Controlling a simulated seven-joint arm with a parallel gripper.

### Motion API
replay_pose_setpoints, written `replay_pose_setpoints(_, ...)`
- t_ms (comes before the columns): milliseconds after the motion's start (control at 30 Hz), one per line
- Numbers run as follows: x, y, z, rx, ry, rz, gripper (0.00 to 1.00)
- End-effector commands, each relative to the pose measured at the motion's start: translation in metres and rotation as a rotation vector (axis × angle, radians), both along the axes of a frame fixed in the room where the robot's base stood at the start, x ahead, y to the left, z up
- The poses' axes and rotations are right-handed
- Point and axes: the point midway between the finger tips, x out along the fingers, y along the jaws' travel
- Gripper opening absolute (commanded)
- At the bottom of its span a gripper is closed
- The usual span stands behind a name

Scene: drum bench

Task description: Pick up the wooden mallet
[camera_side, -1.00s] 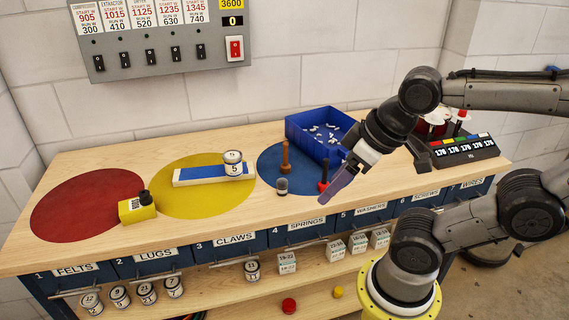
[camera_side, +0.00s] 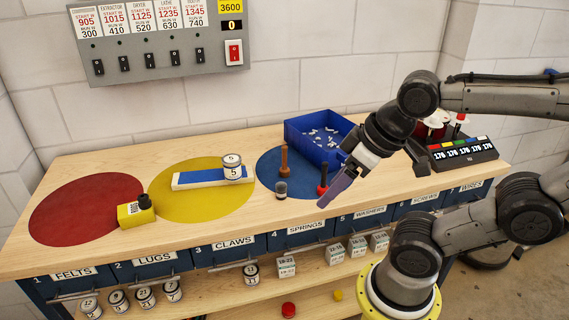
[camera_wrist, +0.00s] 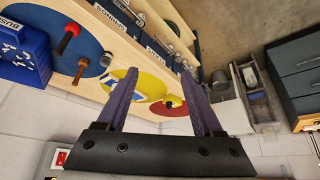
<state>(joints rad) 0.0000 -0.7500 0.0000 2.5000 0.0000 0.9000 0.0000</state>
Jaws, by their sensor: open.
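The wooden mallet (camera_side: 284,162) appears to be the brown piece standing upright on the blue circle (camera_side: 264,182) of the bench. It also shows in the wrist view (camera_wrist: 80,70), at the left on the blue circle.
A red-and-black tool (camera_side: 322,180) stands between the mallet and my gripper. A small grey-topped jar (camera_side: 281,190) is just in front of the mallet. A blue bin (camera_side: 325,135) stands behind. A can (camera_side: 232,168) sits on a blue-and-white block (camera_side: 190,179) at left.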

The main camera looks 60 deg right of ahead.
Motion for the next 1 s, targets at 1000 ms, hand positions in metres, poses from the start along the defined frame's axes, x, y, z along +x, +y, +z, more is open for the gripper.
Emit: replay_pose_setpoints(1000, 0.046, -0.114, 0.043, -0.653, 0.581, 0.275, 0.55)
